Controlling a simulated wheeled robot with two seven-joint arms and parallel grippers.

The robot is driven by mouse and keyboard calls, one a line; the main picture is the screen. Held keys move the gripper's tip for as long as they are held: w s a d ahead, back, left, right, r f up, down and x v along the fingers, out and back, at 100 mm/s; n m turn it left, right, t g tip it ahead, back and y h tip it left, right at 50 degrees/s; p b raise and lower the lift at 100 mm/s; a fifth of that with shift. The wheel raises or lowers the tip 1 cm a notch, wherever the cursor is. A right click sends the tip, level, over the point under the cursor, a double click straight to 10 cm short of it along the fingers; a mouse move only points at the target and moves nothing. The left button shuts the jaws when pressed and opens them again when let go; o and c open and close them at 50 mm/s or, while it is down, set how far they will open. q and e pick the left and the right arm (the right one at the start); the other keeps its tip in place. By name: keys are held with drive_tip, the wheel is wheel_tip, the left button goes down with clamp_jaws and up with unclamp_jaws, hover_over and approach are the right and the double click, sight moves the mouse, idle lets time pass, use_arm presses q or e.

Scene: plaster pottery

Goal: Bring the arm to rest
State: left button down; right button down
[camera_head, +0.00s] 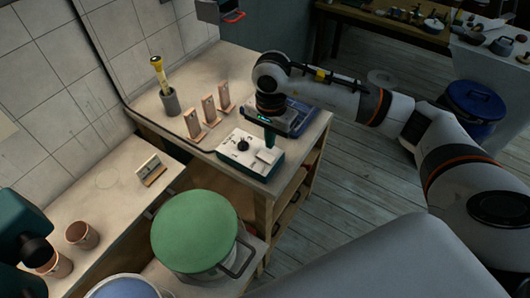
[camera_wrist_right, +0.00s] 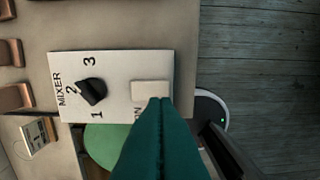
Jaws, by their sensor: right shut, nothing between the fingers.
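My right arm comes in from the right in the head view and bends down over the bench. Its gripper (camera_head: 269,138) is shut and empty, just above the mixer control box (camera_head: 241,165). In the right wrist view the shut teal fingers (camera_wrist_right: 160,101) cover part of the box's lower edge, by a pale rectangular switch (camera_wrist_right: 151,90). I cannot tell whether they touch the switch. The box carries a black knob (camera_wrist_right: 91,92) among the numbers 1, 2 and 3. My left gripper does not show clearly.
Wooden stands (camera_head: 208,111), a grey cup with a yellow-handled tool (camera_head: 170,104) and a blue tray (camera_head: 297,120) stand around the box. A green-lidded bucket (camera_head: 194,229) is in front. Clay cups (camera_head: 82,235) are lower left. The plank floor (camera_head: 345,195) right of the bench is clear.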

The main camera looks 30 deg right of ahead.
drive_tip(key=shift+r, duration=0.9)
drive_tip(key=shift+a, duration=0.1)
